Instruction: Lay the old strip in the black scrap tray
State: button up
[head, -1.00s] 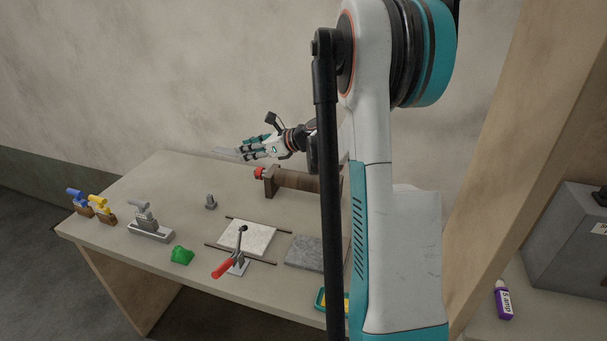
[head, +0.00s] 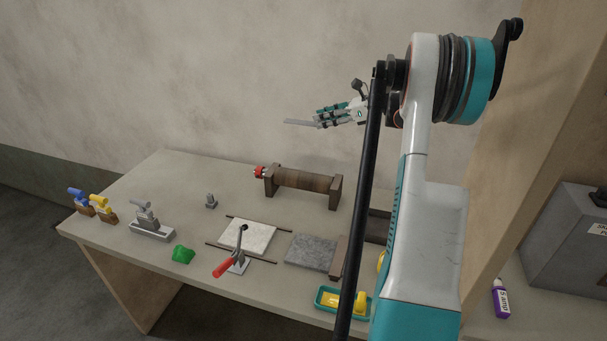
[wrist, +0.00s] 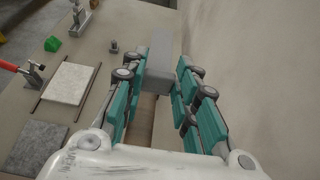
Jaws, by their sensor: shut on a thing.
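My gripper (head: 322,116) is raised well above the back of the bench, near the wall. It is shut on a thin flat grey strip (head: 298,122), which sticks out to the left past the fingertips. In the wrist view, the grey strip (wrist: 163,78) sits between the teal fingers of my gripper (wrist: 161,68) and points away from the camera. I cannot make out the black scrap tray for sure. A dark shape (head: 378,227) on the right of the bench is partly hidden by my arm, and I cannot tell what it is.
A wooden roller (head: 305,181) with a red knob stands at the bench's back. In front are a white pad (head: 247,237), grey slab (head: 308,252), red-handled clamp (head: 230,262), green lump (head: 183,254) and teal tray (head: 327,298). The bench's back left is clear.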

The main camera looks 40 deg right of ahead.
aim_at(322, 177)
notch_tip(322, 177, down, 20)
jog(key=b, duration=0.5)
jog(key=shift+r, duration=0.2)
jog(key=shift+f, duration=0.1)
jog(key=shift+f+b, duration=0.15)
jog(key=shift+b, duration=0.15)
jog(key=o, duration=0.8)
